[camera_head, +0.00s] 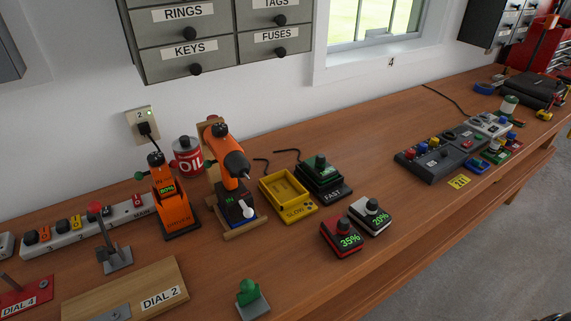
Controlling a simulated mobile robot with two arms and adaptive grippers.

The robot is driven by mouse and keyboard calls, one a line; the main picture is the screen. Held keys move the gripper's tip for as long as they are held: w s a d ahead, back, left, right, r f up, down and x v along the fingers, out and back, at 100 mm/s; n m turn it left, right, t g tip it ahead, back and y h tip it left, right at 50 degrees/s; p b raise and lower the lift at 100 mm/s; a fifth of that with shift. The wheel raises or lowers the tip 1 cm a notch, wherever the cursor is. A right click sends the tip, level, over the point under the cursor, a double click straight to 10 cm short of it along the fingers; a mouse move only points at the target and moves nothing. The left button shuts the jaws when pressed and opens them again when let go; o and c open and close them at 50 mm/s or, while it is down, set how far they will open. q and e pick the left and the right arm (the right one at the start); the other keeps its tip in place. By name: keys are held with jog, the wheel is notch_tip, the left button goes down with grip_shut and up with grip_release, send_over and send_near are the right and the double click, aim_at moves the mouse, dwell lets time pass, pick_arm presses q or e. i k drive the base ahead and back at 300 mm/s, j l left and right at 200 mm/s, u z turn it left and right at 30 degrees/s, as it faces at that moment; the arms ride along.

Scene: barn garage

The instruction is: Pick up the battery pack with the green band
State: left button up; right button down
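A dark battery pack with a green band (319,176) and a knob on top sits on the black charger labelled FAST (333,193), near the middle of the bench. A pack with a red band (342,238) reads 35% and stands on the bench in front of it. A pack with a white band (371,216) reads 20% and stands close beside the red one.
The yellow SLOW charger (287,194) is left of the FAST charger and looks empty. An orange drill (228,163) stands on a wooden stand further left. Black control boxes (440,158) are to the right. Bare wooden bench (345,143) lies behind the chargers.

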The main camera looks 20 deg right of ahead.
aim_at(316, 168)
jog(key=l+u, duration=0.2)
jog(key=l, duration=0.3)
jog(key=l+u, duration=0.2)
jog(key=l, duration=0.3)
jog(key=l+u, duration=0.15)
jog(key=l, duration=0.35)
jog(key=k+l+u, duration=0.2)
jog(key=l, duration=0.3)
jog(key=l+u, duration=0.2)
jog(key=l, duration=0.3)
jog(key=k, duration=0.05)
